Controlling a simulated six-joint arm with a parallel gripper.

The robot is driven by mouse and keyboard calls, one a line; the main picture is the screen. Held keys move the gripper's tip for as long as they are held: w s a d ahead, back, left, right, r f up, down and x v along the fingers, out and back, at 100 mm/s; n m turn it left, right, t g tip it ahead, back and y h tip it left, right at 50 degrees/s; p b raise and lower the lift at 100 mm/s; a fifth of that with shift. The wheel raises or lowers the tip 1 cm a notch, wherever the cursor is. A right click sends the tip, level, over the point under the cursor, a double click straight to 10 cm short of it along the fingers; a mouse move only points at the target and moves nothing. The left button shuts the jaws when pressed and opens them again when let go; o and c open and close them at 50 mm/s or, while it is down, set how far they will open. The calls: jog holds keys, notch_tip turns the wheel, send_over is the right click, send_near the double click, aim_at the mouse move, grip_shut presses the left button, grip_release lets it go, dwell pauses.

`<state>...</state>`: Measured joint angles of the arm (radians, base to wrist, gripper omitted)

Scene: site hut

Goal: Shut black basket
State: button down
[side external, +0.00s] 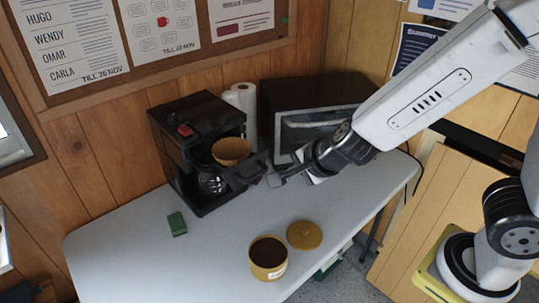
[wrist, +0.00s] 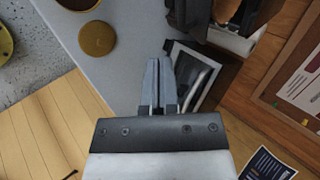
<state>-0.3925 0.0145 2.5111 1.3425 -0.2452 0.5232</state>
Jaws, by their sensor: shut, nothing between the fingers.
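The black basket (side external: 243,172) is swung out from the front of the black coffee maker (side external: 183,150). A brown filter (side external: 231,151) sits at it, above the glass carafe (side external: 211,182). In the wrist view, part of the black basket (wrist: 190,18) shows at the top edge, cut off by the frame. My gripper (side external: 272,180) is shut and empty, just right of the basket and in front of the microwave. It also shows in the wrist view (wrist: 159,62), pointing towards the basket. I cannot tell whether its fingertips touch the basket.
A black microwave (side external: 315,95) stands behind my gripper, close to it. A paper roll (side external: 243,100) stands behind the coffee maker. An open jar with dark contents (side external: 268,258), its lid (side external: 305,235) and a green block (side external: 177,224) are on the white table (side external: 130,250). The front left is clear.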

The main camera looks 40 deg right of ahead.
aim_at(240, 167)
jog(key=w+r+x, duration=0.1)
jog(key=x, duration=1)
jog(key=shift+w+r, duration=0.3)
jog(key=shift+w, duration=0.05)
dwell(0.6)
jog(key=shift+w, duration=4.75)
jog(key=shift+s, duration=0.15)
